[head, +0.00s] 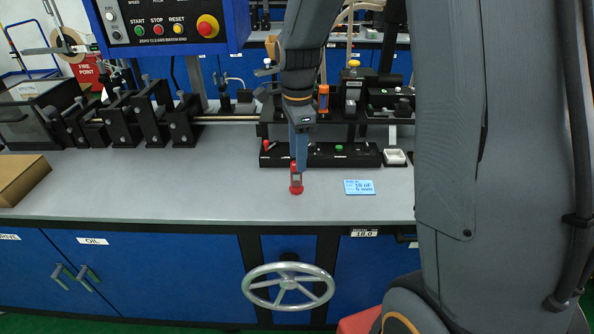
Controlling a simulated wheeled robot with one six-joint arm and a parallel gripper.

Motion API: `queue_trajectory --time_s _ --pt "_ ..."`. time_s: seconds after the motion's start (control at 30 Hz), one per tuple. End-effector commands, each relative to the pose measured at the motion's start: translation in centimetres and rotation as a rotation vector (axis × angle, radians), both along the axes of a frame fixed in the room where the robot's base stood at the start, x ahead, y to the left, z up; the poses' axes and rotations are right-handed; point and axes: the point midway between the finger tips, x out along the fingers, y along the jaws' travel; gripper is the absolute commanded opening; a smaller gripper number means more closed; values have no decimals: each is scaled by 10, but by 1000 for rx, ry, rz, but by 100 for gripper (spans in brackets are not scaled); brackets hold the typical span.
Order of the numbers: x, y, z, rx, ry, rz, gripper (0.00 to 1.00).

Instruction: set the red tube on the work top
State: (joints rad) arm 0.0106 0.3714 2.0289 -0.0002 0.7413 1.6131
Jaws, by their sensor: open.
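The red tube (296,189) stands upright on the grey work top (220,190), a little in front of the black fixture. My gripper (299,167) points straight down directly above it, with its blue-grey fingers at the tube's upper part. The jaws are open. The fingers hide part of the tube, and I cannot tell whether they touch it.
A black tray with small coloured knobs (350,155) lies behind the tube. A white dish (395,157) and a blue card (360,187) are to the right. A cardboard box (20,180) is at far left. A handwheel (288,287) juts below the front edge.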

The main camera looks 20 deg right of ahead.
Motion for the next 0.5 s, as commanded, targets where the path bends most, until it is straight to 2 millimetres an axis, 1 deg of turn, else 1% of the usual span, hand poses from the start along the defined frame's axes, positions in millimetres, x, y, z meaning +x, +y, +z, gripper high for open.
queue_trajectory --time_s 0.03,0.1,0.23,0.37,0.47,0.5 --pt "2 0 10 0 -6 0 43" --pt "2 0 22 0 -5 0 43" --pt "1 0 38 0 -3 0 43" --pt "-1 0 46 0 0 7 43" --pt "-8 0 45 0 -3 73 43" --pt "-13 1 43 0 -5 124 43"
